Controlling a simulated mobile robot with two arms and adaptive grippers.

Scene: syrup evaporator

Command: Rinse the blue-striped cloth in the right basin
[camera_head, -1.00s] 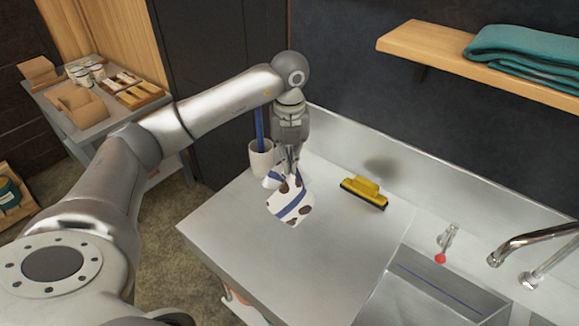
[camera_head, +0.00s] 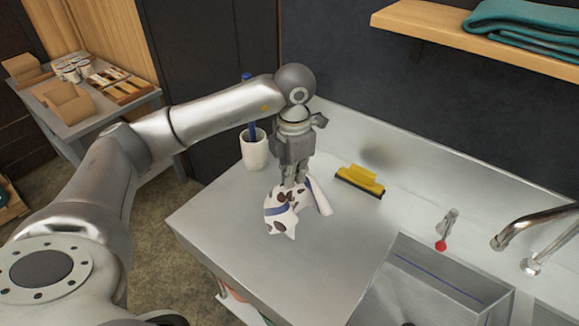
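The white cloth (camera_head: 279,211) has a blue stripe and brown blotches. It is bunched up under my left gripper (camera_head: 293,182), over the steel counter. My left gripper points down and is shut on the upper part of the cloth; folds hide part of the fingertips. I cannot tell whether the cloth's lower end touches the counter. The basin (camera_head: 440,285) is sunk into the counter at lower right, with a blue line along its inner wall. My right gripper is not in view.
A yellow squeegee (camera_head: 360,180) lies right of the cloth. A white cup (camera_head: 254,150) with a blue-handled tool stands behind left. A curved faucet (camera_head: 535,225) and a red-tipped tap (camera_head: 444,237) are at the right. A wooden shelf (camera_head: 450,38) holds teal towels. The counter's front is clear.

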